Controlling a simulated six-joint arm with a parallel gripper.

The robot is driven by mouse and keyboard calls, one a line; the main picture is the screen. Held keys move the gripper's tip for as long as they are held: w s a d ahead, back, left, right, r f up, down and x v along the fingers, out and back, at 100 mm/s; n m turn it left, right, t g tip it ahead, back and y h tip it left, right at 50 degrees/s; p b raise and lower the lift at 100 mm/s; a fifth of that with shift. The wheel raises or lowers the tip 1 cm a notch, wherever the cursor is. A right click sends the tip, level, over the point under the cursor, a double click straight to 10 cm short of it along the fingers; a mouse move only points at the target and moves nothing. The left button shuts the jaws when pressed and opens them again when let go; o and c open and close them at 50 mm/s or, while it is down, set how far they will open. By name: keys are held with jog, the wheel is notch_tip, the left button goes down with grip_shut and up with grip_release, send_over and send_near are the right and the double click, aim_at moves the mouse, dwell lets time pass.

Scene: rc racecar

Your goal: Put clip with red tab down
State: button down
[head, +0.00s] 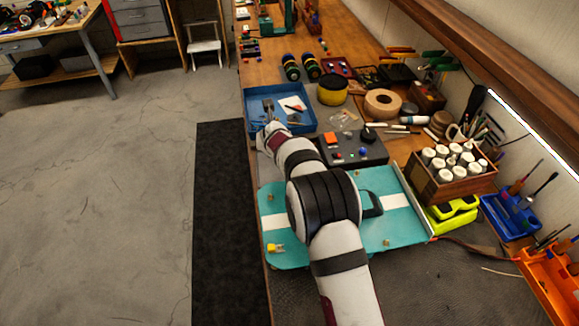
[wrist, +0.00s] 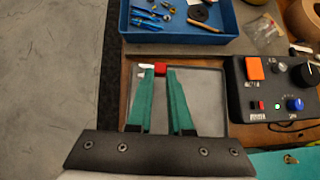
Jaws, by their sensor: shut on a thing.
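My gripper (wrist: 159,74) is shut on the clip with the red tab (wrist: 160,69). In the wrist view, the red tab shows between the tips of the teal fingers, with a small whitish part just left of it. I cannot tell whether the clip touches the panel. In the head view, my arm reaches to the bench's left edge, just in front of the blue tray (head: 253,97), and the clip cannot be made out.
The blue tray, also in the wrist view (wrist: 222,40), holds small parts and lies just beyond the fingertips. A black control box (wrist: 275,100) with an orange button stands to the right. A teal board (head: 405,225) lies under my arm. The floor is left of the bench.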

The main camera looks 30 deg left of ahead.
aim_at(273, 167)
jog(key=f, duration=0.8)
jog(key=shift+s+a+f, duration=0.1)
jog(key=shift+a, duration=0.15)
jog(key=c, duration=0.8)
grip_release()
jog(key=shift+f, duration=0.1)
jog(key=shift+c, duration=0.2)
